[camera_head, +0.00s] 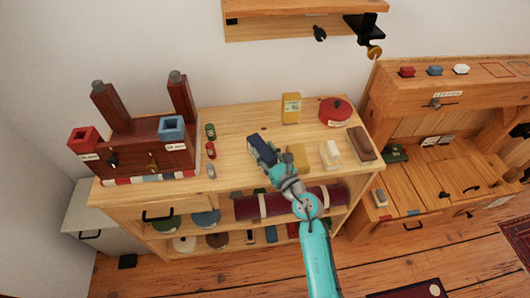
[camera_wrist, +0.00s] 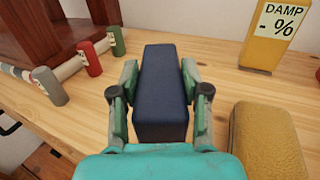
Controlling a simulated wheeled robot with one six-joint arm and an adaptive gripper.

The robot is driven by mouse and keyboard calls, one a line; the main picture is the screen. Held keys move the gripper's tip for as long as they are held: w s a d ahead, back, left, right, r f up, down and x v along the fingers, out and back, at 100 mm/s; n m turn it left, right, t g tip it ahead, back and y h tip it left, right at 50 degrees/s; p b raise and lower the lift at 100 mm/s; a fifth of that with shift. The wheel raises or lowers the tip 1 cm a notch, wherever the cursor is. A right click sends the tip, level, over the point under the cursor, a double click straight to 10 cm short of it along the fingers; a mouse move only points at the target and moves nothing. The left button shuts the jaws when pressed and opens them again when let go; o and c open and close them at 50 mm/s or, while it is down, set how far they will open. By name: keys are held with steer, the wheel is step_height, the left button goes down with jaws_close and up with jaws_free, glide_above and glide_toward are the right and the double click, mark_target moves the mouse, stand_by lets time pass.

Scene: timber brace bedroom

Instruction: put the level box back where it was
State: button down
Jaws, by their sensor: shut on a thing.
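The level box is most likely the dark blue oblong box (camera_wrist: 163,90) between my fingers; no label on it can be read. It also shows in the head view (camera_head: 262,150) above the middle of the wooden shelf top. My gripper (camera_wrist: 157,95) is shut on its two long sides, and it also shows in the head view (camera_head: 272,164). The wooden shelf top (camera_head: 235,130) lies under the box. Whether the box touches the wood or hangs just above it, I cannot tell.
A yellow block (camera_head: 299,157) lies close right of my gripper. A yellow damp meter (camera_head: 291,107) and red round tin (camera_head: 335,111) stand behind. Small green (camera_head: 210,131) and red (camera_head: 210,150) pieces stand left. A white-and-tan brush-like block (camera_head: 331,154) lies further right.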

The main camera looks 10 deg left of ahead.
steer(key=shift+f, duration=0.25)
steer(key=shift+f, duration=0.1)
steer(key=c, duration=0.6)
jaws_free()
steer(key=shift+o, duration=0.2)
steer(key=v, duration=1.2)
steer(key=shift+s, duration=0.1)
